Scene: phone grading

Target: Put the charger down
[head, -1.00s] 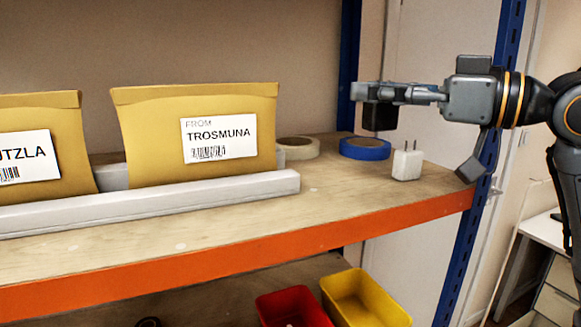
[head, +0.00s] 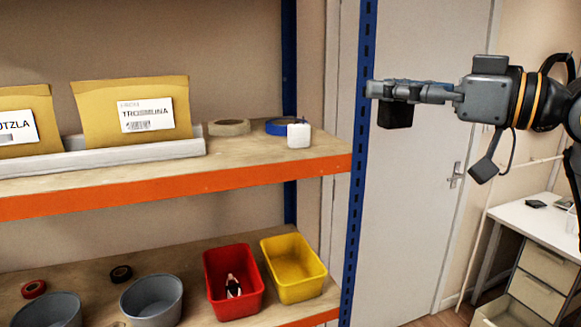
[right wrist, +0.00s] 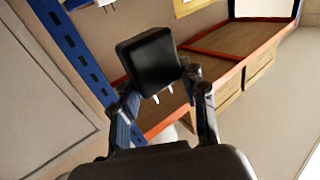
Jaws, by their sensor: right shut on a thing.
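My right gripper (head: 385,90) is shut on a black charger (head: 395,114), which hangs below the fingers in front of the white door, to the right of the shelf. In the right wrist view the black charger (right wrist: 152,62) sits between the fingertips (right wrist: 158,88), with two pale prongs showing at its lower side. A white charger (head: 299,136) stands on the upper shelf near its right end, apart from the gripper. My left gripper is not in view.
The upper shelf (head: 240,165) holds envelopes, a beige tape roll and a blue tape roll (head: 282,126). Below are a red bin (head: 212,285), a yellow bin (head: 300,291) and grey pots. A blue post (head: 360,150) stands left of the gripper. A white desk (head: 530,222) is at right.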

